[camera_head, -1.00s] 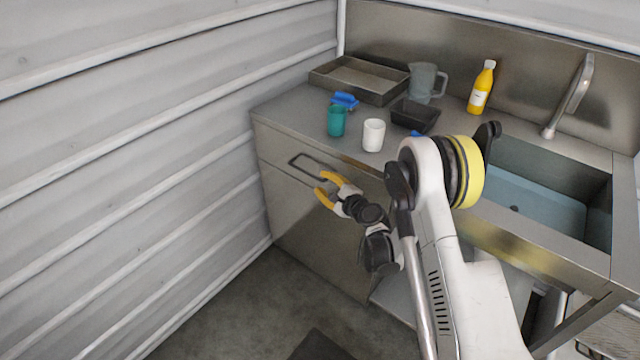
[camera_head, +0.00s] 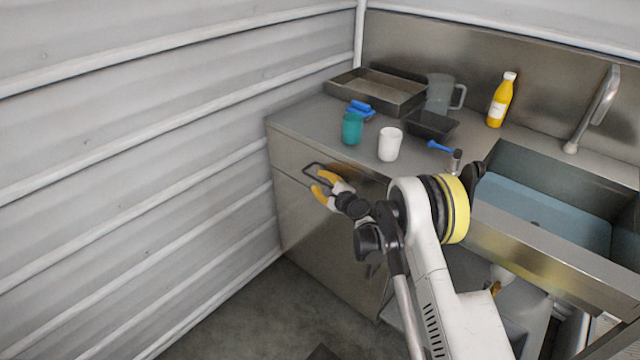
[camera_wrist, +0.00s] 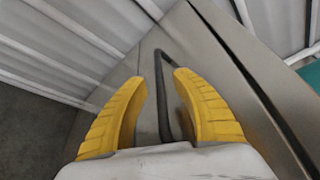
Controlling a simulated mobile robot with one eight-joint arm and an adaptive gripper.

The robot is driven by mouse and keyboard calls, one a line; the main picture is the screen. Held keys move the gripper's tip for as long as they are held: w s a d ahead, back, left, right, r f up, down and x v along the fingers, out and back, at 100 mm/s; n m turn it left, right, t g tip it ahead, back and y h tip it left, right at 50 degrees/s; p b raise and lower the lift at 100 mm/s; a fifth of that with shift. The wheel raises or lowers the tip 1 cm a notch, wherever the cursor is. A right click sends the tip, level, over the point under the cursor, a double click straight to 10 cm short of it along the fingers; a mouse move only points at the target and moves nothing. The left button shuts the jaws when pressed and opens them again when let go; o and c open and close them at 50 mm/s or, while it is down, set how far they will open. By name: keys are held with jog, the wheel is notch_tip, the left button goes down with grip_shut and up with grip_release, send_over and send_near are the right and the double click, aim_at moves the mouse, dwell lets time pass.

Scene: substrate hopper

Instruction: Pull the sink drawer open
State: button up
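The sink drawer (camera_head: 287,155) is a flat steel front under the left part of the counter, flush with the cabinet. Its dark bar handle (camera_head: 308,166) sticks out from the front. My gripper (camera_head: 319,183), with yellow fingers, is at the handle. In the wrist view the handle (camera_wrist: 162,90) runs between the two fingers of my gripper (camera_wrist: 160,78). Gaps show on both sides of the bar, so the fingers are open around it and not clamped. The handle's near end is hidden behind the gripper body.
On the counter (camera_head: 300,118) stand a teal cup (camera_head: 352,129), a white cup (camera_head: 390,145), a metal tray (camera_head: 366,90), a grey jug (camera_head: 438,92) and a yellow bottle (camera_head: 501,101). The sink basin (camera_head: 545,212) is at right. A corrugated wall (camera_head: 130,140) borders the left. Floor before the cabinet is clear.

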grip_shut()
jog(key=shift+s, duration=0.1)
